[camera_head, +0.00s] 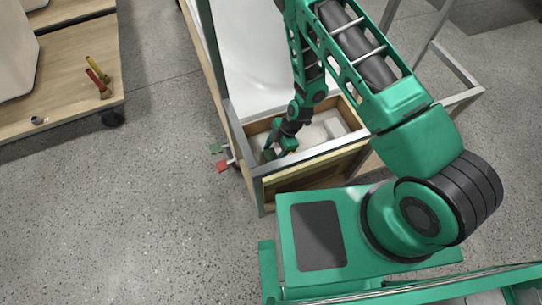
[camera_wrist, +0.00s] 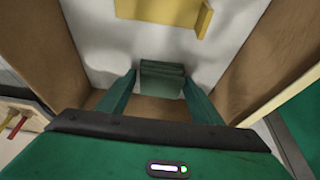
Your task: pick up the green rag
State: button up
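The green rag (camera_wrist: 161,78) shows in the wrist view as a folded, dark green block against the pale surface inside a wooden-sided box. My gripper (camera_wrist: 160,77) has its two green fingers spread, one on each side of the rag. A slim gap shows beside the left fingertip, and I cannot tell whether the right one touches. In the head view my gripper (camera_head: 277,147) reaches down into the box at the end of the tub frame. The rag is not clearly distinguishable from the green fingers there.
A wooden box (camera_head: 318,170) with a metal frame surrounds my gripper closely. A yellow piece (camera_wrist: 170,12) lies farther inside. A white tub shell (camera_head: 250,60) stands behind. Small green (camera_head: 215,149) and red (camera_head: 223,166) pieces show just left of the box. A wooden cart (camera_head: 70,80) is at left.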

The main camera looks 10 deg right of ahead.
aim_at(272, 154)
jog(key=c, duration=0.7)
jog(key=shift+o, duration=0.2)
jog(key=shift+r, duration=0.1)
notch_tip(272, 154, up, 10)
